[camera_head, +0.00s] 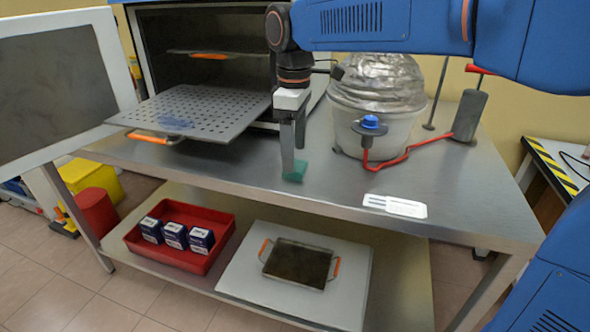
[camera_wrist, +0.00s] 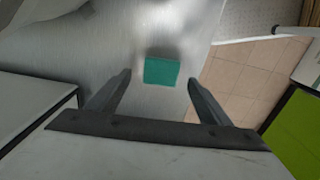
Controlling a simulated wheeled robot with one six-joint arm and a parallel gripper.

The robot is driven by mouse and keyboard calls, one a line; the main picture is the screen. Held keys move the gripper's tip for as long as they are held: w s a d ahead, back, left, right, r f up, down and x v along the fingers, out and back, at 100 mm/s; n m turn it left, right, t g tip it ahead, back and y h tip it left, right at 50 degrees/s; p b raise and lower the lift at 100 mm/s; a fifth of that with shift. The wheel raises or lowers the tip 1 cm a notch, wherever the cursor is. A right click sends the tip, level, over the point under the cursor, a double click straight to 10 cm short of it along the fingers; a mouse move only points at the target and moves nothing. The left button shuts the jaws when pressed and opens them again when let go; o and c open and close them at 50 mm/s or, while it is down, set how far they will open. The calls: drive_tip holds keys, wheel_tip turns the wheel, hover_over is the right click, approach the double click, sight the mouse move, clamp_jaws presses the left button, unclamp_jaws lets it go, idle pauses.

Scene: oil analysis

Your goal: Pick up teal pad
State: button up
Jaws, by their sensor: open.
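The teal pad (camera_head: 296,172) lies on the steel table near its front edge in the head view. In the wrist view the teal pad (camera_wrist: 161,71) is a small flat green square ahead of the fingertips, roughly midway between them. My gripper (camera_wrist: 158,78) is open, with one finger on each side of the picture and nothing between them. In the head view my gripper (camera_head: 293,155) points down just above the pad and partly hides it. I cannot tell how large the gap to the pad is.
An open oven with a perforated shelf (camera_head: 185,112) stands left of my gripper. A white vessel (camera_head: 372,135) with a red hose is to the right, a white label plate (camera_head: 396,206) at the front right. A red tray (camera_head: 180,262) and a handled pan (camera_head: 299,263) are below.

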drive_tip(key=shift+s+f, duration=0.1)
drive_tip(key=shift+f, duration=1.65)
drive_tip(key=c, duration=1.1)
wheel_tip(320, 180, up, 10)
drive_tip(key=shift+r, duration=0.1)
drive_tip(key=shift+o, duration=0.3)
